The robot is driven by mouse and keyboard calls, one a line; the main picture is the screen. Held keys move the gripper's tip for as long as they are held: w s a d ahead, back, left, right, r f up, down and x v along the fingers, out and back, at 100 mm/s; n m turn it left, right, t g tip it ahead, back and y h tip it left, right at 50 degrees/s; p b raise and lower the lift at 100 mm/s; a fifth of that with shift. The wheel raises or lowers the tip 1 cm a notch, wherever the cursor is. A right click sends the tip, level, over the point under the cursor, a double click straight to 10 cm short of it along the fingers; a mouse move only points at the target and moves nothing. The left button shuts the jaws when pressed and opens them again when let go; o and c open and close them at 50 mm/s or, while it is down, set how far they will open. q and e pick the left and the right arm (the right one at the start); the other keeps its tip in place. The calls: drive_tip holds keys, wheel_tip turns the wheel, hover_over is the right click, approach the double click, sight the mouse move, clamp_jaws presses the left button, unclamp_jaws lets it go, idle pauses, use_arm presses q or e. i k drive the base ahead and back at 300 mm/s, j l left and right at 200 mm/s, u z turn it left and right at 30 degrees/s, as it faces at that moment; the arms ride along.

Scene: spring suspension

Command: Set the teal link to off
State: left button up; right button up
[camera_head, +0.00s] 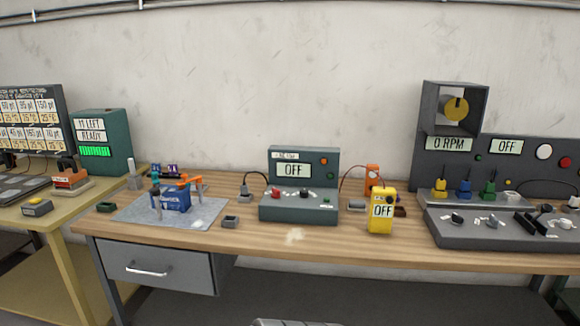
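I cannot tell for certain which part is the teal link. A teal-grey bench unit (298,212) stands mid-table, its display (293,170) reading OFF. It has a red knob, a black knob and small switches on its sloped front, too small to read. A taller dark teal box (118,138) at the left reads "11 LEFT" and "READY" above a lit green bar. A blue block (171,198) with orange and teal parts on top sits on a grey mat (205,210). Neither of my grippers is in view.
A yellow meter (382,222) reading OFF stands right of the bench unit. A grey console (500,230) with levers and coloured plugs fills the right, its displays (449,144) reading 0 RPM and OFF. The wooden tabletop (330,247) is clear along its front edge.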

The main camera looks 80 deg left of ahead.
sight(154, 175)
drive_tip(key=k+l+u, duration=0.1)
drive_tip(key=u, duration=3.45)
drive_tip(key=i+j+z, duration=0.45)
drive_tip(key=i+j, duration=0.55)
